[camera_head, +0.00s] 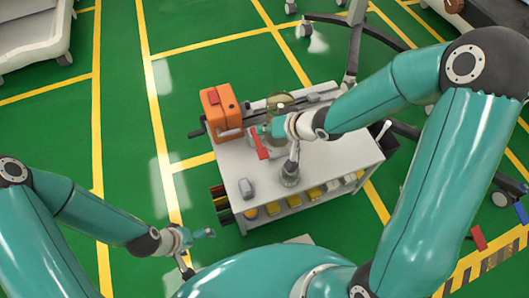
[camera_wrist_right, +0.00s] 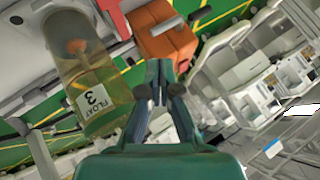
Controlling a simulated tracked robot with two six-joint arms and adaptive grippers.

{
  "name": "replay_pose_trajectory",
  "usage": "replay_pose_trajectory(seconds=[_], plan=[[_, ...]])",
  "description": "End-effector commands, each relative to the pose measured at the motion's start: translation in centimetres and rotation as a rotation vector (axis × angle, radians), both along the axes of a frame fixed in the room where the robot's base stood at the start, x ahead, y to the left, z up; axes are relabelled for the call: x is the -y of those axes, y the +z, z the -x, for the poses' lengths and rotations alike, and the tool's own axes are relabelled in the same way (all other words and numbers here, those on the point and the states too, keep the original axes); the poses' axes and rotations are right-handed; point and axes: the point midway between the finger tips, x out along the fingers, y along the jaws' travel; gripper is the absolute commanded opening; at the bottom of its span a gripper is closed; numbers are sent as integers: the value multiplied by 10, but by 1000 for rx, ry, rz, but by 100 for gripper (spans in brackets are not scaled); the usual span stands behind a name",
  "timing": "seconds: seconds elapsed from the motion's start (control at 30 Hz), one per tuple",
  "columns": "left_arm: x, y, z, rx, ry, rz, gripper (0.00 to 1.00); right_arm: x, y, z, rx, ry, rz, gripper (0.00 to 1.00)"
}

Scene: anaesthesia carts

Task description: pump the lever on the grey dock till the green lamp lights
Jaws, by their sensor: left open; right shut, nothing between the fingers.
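My right gripper is shut and empty above the cart, and shows in the right wrist view (camera_wrist_right: 159,92). My left gripper (camera_head: 206,233) is open and empty, left of the cart's front corner. I cannot make out a green lamp.
In the right wrist view the cylinder (camera_wrist_right: 88,75) is labelled FLOAT 3. Yellow bins (camera_head: 294,201) sit underneath. Green floor is free at left.

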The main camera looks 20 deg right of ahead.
Motion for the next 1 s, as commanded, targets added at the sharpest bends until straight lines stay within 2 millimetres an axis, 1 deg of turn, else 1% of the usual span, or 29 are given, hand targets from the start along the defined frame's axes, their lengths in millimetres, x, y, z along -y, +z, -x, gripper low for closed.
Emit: replay_pose_trajectory(seconds=[0.17,0.37,0.57,0.8,1.0], plan=[[0,-1,0,0,0,0,100,0,-2,0,-1,1,0,0],[0,-14,0,0,0,0,100,-1,-13,0,-1,1,0,0],[0,-39,0,0,0,0,100,-1,-35,0,-1,1,0,0],[0,-74,0,0,0,0,100,-1,-66,0,-1,1,0,0],[0,-88,0,0,0,0,100,-1,-84,1,-1,2,1,0]])
